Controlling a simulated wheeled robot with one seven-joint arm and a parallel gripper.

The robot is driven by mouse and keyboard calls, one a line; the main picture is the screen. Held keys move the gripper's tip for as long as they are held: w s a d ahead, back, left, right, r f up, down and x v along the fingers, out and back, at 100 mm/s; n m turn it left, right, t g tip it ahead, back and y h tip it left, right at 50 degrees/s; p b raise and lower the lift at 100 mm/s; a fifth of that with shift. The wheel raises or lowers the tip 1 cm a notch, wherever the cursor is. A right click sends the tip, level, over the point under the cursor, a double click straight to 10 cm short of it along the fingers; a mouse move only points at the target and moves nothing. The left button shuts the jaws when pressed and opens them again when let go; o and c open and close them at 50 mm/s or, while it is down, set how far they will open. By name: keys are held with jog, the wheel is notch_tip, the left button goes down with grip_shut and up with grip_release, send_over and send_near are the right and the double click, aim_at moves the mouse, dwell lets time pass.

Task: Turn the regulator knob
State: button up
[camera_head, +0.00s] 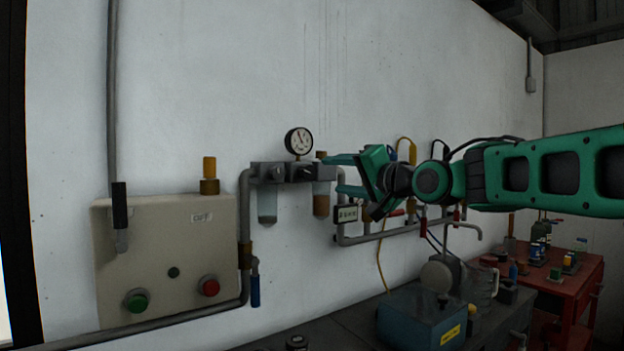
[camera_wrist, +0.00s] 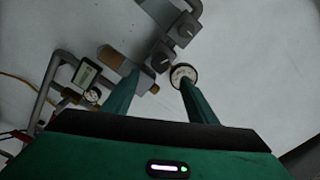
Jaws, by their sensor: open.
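The likely regulator knob is a small brown-brass cap (camera_head: 321,154) on top of the right grey block of the wall-mounted air unit (camera_head: 270,173). In the wrist view the knob (camera_wrist: 155,89) shows partly between my fingers, near the left one. My gripper (camera_head: 335,174) is open and empty, reaching in from the right. Its upper fingertip overlaps the unit's right end in the head view; I cannot tell whether it touches. A round white gauge (camera_head: 299,142) stands above the unit and shows behind my right finger in the wrist view (camera_wrist: 182,73).
A small display box (camera_head: 346,214) and grey pipes (camera_head: 375,237) lie just below my gripper. A beige panel (camera_head: 190,255) with green and red buttons is at left. A blue box (camera_head: 420,318) stands on the bench below. The wall above is clear.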

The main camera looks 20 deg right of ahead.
aim_at(311, 173)
jog(key=w+a+n, duration=0.1)
jog(key=w+n, duration=0.2)
jog(key=w+a+n, duration=0.1)
jog(key=w+n, duration=0.2)
jog(key=w, duration=0.1)
jog(key=w+a+n, duration=0.1)
jog(key=w+n, duration=0.2)
jog(key=n, duration=0.1)
jog(key=shift+w+a, duration=0.2)
dwell(0.4)
jog(key=c, duration=1)
jog(key=shift+n, duration=1)
jog(key=shift+c, duration=0.2)
jog(key=o, duration=1)
jog(key=shift+o, duration=0.2)
